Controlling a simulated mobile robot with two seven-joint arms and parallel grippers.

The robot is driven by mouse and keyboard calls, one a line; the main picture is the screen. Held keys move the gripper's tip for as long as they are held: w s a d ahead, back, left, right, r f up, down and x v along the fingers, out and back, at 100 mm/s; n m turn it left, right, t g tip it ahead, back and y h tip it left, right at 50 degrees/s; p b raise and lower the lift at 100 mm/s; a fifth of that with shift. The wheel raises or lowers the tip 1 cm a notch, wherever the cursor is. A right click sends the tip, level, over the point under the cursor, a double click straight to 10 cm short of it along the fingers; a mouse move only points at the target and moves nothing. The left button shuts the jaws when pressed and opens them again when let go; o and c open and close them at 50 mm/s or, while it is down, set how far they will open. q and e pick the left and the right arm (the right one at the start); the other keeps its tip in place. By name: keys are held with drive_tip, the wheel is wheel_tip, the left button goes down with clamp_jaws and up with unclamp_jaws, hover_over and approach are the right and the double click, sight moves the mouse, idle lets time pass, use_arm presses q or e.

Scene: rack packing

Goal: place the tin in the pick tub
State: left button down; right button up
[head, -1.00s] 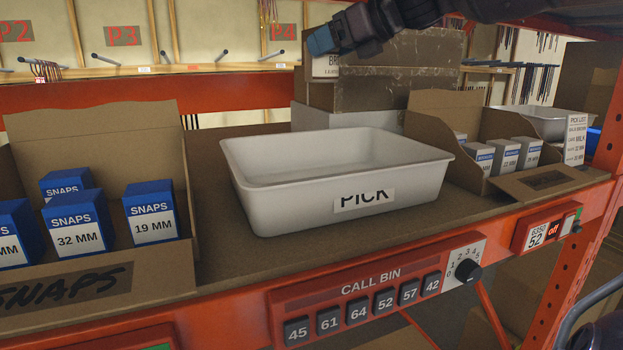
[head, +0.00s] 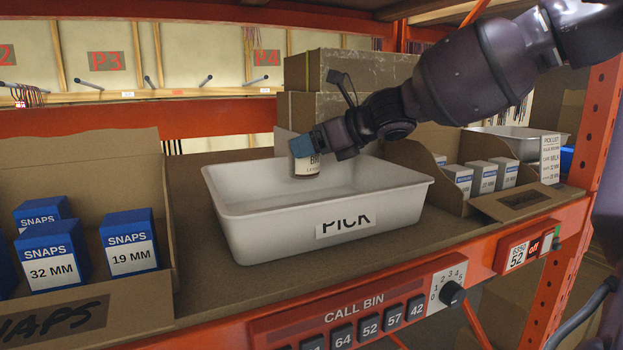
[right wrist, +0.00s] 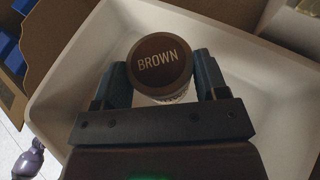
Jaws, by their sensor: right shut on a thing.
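A tin with a pale label and a brown lid marked BROWN (right wrist: 160,62) is between the fingers of my right gripper (right wrist: 160,82) in the right wrist view. In the head view the tin (head: 307,166) hangs upright below my right gripper (head: 314,145), over the white pick tub (head: 232,232). The tub carries a PICK label on its front. The tub's pale inside (right wrist: 255,75) surrounds the tin in the right wrist view. I cannot tell how far the tin is above the tub floor. My left gripper is not in view.
An open cardboard box (head: 90,150) with blue SNAPS cartons stands left of the tub. Another open box (head: 435,175) with white cartons stands to the right. Stacked brown boxes (head: 355,75) are behind. The orange shelf edge has call bin buttons (head: 370,330).

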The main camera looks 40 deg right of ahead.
sight(318, 176)
drive_tip(key=shift+f, duration=3.4)
drive_tip(key=shift+f, duration=0.15)
drive_tip(key=o, duration=1)
drive_tip(key=shift+c, duration=0.2)
drive_tip(key=shift+s, duration=0.1)
